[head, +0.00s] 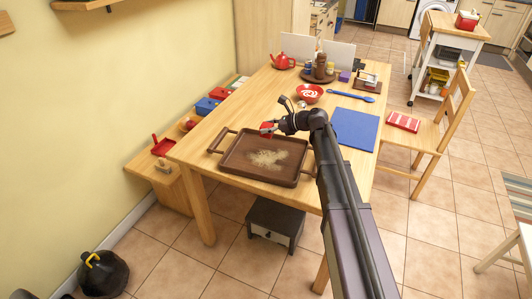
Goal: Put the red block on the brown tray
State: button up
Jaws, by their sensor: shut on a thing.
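The brown tray (238,167) lies near the front edge of the wooden table, with handles at its left and right ends and a pale, crumb-like patch in its middle. My gripper (270,127) is shut on the red block (266,126), at the tray's far side. The block is small in view and partly covered by the dark fingers. I cannot tell how high it is above the tray or table. My arm reaches in from the lower right and hides part of the tray's right side.
A blue mat (356,129) lies right of my arm. Behind are a red-and-white bowl (310,92), a blue spoon (351,96), a red teapot (283,61) and a round tray of bottles (320,74). A bench along the wall holds a blue box (206,106). A chair (424,136) stands right.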

jog(key=shift+s+a+r, duration=0.15)
jog(key=shift+s, duration=0.25)
jog(key=b, duration=0.6)
send_over(267, 157)
notch_tip(267, 157, down, 6)
jog(key=shift+w+a+f, duration=0.1)
jog(key=shift+f, duration=0.1)
jog(key=shift+f+b, duration=1.85)
jog(key=shift+b, duration=0.2)
jog(key=shift+f, duration=0.2)
jog(key=o, duration=1.1)
jog(key=shift+r, duration=0.1)
jog(key=shift+o, duration=0.2)
